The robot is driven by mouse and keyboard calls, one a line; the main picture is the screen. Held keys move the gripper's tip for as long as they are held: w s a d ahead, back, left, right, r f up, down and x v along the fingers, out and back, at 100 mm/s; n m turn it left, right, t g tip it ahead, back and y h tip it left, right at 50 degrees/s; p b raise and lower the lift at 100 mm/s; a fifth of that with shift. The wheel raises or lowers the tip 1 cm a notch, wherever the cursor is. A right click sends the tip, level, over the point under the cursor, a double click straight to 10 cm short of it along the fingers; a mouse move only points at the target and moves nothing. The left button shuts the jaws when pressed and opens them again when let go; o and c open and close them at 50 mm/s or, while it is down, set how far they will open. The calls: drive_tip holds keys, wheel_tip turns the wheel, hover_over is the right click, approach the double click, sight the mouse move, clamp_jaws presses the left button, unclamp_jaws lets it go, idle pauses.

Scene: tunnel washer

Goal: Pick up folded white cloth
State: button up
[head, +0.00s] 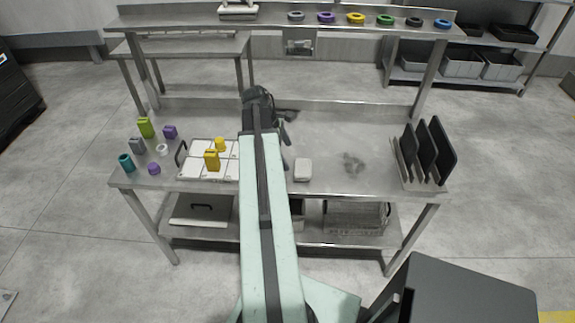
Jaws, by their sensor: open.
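A small folded white cloth (303,169) lies flat on the steel table (330,125), near the middle of its front edge. My arm reaches over the table from the front and passes just left of the cloth. My gripper (286,136) is dark and open, above the table behind and slightly left of the cloth. It is apart from the cloth and holds nothing that I can see. The arm hides part of the gripper and of the table behind it.
Left of my arm is a white divided tray (190,172) with yellow pieces; several coloured pieces stand farther left. Right of the cloth is a grey smudge (353,162), then a rack of upright dark panels (427,150). A raised shelf (270,22) with coloured rings spans the back.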

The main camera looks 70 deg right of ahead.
sight(302, 167)
drive_tip(key=s+d+f+b, duration=0.1)
drive_tip(key=s+f+b, duration=0.1)
drive_tip(key=s, duration=0.1)
drive_tip(key=shift+d+f, duration=0.1)
drive_tip(key=shift+d, duration=0.3)
drive_tip(key=b+x, duration=0.5)
drive_tip(key=shift+s+a+f, duration=0.15)
drive_tip(key=shift+s+f, duration=0.05)
drive_tip(key=shift+s, duration=0.1)
drive_tip(key=shift+r, duration=0.2)
drive_tip(key=c, duration=1.1)
wheel_tip(302, 167, up, 10)
drive_tip(key=p, duration=1)
